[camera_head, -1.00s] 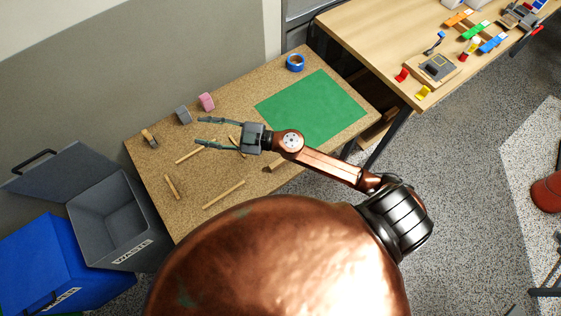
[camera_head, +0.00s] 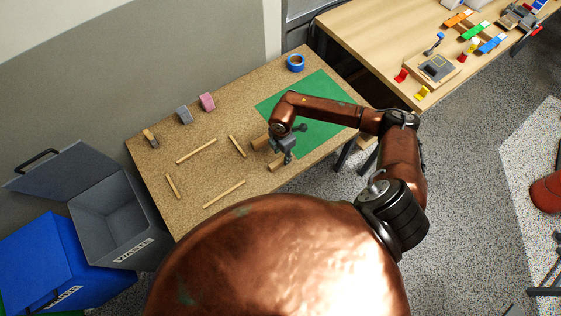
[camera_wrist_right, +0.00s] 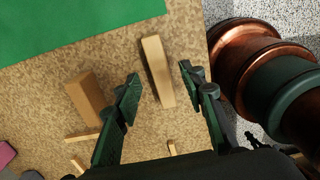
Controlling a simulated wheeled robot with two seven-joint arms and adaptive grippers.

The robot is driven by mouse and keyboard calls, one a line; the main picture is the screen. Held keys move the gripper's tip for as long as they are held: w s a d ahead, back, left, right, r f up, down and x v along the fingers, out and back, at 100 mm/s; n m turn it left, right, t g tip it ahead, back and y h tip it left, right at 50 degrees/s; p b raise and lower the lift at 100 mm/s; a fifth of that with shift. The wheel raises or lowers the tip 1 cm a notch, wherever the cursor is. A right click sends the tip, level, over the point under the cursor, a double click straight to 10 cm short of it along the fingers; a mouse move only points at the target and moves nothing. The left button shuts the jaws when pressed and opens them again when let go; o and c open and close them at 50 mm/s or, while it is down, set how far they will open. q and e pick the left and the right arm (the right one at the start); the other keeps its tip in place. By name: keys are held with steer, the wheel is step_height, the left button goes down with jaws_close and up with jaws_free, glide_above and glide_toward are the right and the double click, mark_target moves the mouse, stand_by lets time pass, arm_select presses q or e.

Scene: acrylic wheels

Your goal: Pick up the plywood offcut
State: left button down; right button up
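One wood piece (camera_wrist_right: 157,70) lies between my right gripper's fingers in the right wrist view, and shows in the head view (camera_head: 276,164). The other, a thicker wood block (camera_wrist_right: 86,97), lies left of the fingers and shows in the head view (camera_head: 261,142). My right gripper (camera_wrist_right: 160,80) is open and points down at the table, with no visible grip on either; in the head view it (camera_head: 288,157) is partly hidden by its arm. My left gripper is out of view.
Several thin wood sticks (camera_head: 224,194) lie on the cork-coloured table (camera_head: 205,135). A green mat (camera_head: 325,88), blue tape roll (camera_head: 295,63), and grey (camera_head: 183,115) and pink (camera_head: 207,102) blocks are there too. Grey (camera_head: 112,222) and blue (camera_head: 55,262) bins stand at left.

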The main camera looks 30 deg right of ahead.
mark_target(280, 160)
steer(key=shift+a+f, duration=0.2)
steer(key=shift+f, duration=0.95)
steer(key=shift+a+f, duration=0.2)
steer(key=shift+f, duration=0.9)
steer(key=shift+c, duration=0.6)
jaws_close()
